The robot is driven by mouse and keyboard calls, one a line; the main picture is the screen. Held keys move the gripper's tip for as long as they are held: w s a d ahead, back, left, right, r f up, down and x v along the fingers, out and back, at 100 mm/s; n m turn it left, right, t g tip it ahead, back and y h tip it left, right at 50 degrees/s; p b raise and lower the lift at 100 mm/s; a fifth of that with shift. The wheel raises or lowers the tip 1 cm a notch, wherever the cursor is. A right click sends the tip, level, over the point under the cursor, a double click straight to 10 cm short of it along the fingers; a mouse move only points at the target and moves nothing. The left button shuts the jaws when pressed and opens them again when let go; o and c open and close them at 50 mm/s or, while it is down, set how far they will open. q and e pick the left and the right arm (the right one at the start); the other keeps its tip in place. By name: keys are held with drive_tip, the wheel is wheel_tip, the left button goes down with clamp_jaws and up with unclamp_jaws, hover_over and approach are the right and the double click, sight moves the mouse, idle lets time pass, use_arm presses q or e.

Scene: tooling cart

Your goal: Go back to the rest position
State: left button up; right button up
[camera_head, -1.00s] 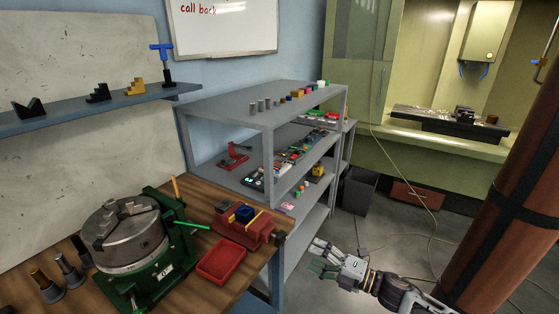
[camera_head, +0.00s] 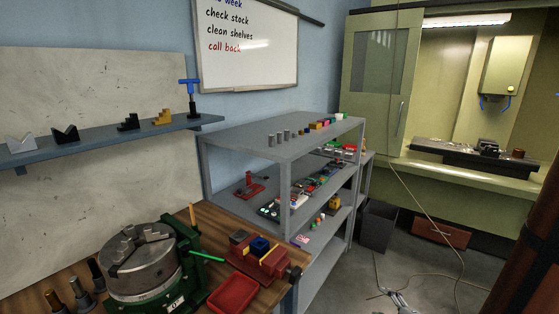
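One of my grippers (camera_head: 398,296) shows only in part at the bottom edge of the head view, over the grey floor right of the shelf cart. Its grey fingers look spread apart with nothing between them. Its arm is cut off by the frame, and it appears to be the right one. It touches none of the objects in view. My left gripper is out of view.
A grey shelf cart (camera_head: 240,133) with small parts stands in the middle. A wooden bench (camera_head: 212,214) at left holds a chuck (camera_head: 140,262), a red vise (camera_head: 262,262) and a red tray (camera_head: 233,294). A dark bin (camera_head: 378,228) and a loose cable (camera_head: 425,208) are on the floor.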

drive_tip(key=s+d+f+m+g+h, duration=0.1)
drive_tip(key=s+d+f+m+h, duration=0.15)
drive_tip(key=d+f, duration=0.45)
drive_tip(key=s+d+f+m+g+h, duration=0.1)
drive_tip(key=s+d+f+m+h, duration=0.15)
drive_tip(key=d+f, duration=0.4)
drive_tip(key=s+d+f+m+g+h, duration=0.1)
drive_tip(key=s+d+f+m+g, duration=0.15)
drive_tip(key=s+f, duration=0.5)
drive_tip(key=s+d+f+m+g+h, duration=0.1)
drive_tip(key=s+d+f+m+g, duration=0.15)
drive_tip(key=s+f, duration=0.55)
drive_tip(key=s+a+f+m+g, duration=0.1)
drive_tip(key=s+a+f+m, duration=0.1)
drive_tip(key=s+a+f, duration=0.35)
drive_tip(key=s+a+f+m+g, duration=0.1)
drive_tip(key=s+a+f+g, duration=0.1)
drive_tip(key=s+f, duration=0.7)
drive_tip(key=s+a+f+m+g+y, duration=0.1)
drive_tip(key=s+a+f+y, duration=0.1)
drive_tip(key=s+a, duration=1.5)
drive_tip(key=shift+s+f+g, duration=0.2)
drive_tip(key=shift+f+g, duration=0.1)
drive_tip(key=shift+f, duration=0.35)
